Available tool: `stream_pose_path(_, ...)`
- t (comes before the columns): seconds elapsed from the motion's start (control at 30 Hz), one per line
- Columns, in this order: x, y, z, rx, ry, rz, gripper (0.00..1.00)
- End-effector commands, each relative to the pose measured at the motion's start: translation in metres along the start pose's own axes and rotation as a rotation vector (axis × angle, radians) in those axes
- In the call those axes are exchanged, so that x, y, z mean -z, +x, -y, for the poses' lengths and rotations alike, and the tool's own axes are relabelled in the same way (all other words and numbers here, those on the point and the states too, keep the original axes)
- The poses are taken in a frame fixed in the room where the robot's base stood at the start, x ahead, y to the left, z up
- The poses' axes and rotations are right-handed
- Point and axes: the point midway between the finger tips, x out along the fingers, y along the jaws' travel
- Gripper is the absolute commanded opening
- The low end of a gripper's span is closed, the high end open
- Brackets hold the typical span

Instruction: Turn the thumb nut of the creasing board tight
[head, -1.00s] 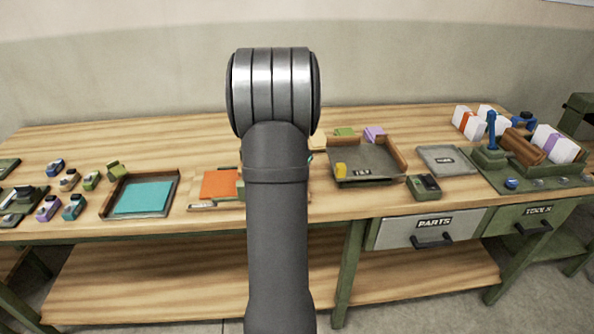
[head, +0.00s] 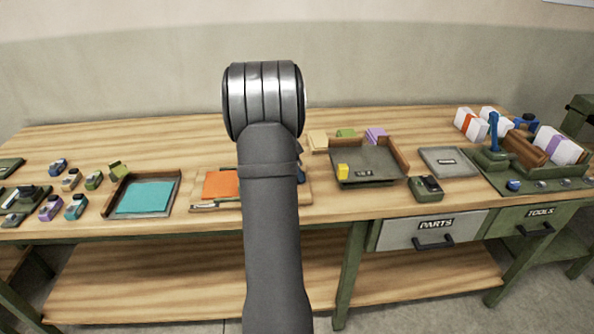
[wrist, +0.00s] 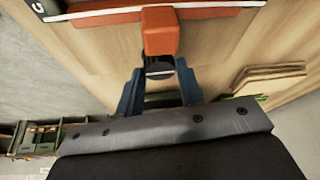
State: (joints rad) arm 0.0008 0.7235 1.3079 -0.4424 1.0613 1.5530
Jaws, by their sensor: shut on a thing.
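In the wrist view, the blue fingers of my gripper (wrist: 158,74) are closed about a dark round piece, which looks like the thumb nut (wrist: 159,69). It sits at the end of an orange block (wrist: 160,30). An orange bar (wrist: 105,19) with a pale edge runs across the top of that view. In the head view, the creasing board appears to be the wooden board (head: 304,196) with an orange sheet (head: 221,184) on it. My arm covers its middle and most of the gripper, so the nut is hidden there.
A tray with a teal sheet (head: 145,197) lies to the left. A dark tray (head: 368,176) with a yellow block (head: 343,171) and a small dark green device (head: 426,187) lie to the right.

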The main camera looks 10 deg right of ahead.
Motion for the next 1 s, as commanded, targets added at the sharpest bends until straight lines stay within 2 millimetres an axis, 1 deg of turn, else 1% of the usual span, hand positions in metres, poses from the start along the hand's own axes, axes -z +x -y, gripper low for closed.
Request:
stream_pose_path(0.27, -0.0003, -0.0004, 0.0010, -0.022, 0.057, 0.001, 0.11)
stream_pose_path(0.67, -0.0004, -0.0004, 0.0009, -0.024, 0.063, 0.001, 0.11)
stream_pose_path(0.7, -0.0004, -0.0004, 0.0009, -0.024, 0.063, 0.001, 0.36)
stream_pose_path(0.77, -0.0004, -0.0004, 0.0009, -0.024, 0.062, 0.001, 0.48)
stream_pose_path(0.8, -0.0003, -0.0003, 0.0009, -0.024, 0.062, 0.001, 0.56)
stream_pose_path(1.0, -0.0002, -0.0002, 0.0007, -0.025, 0.061, 0.001, 0.56)
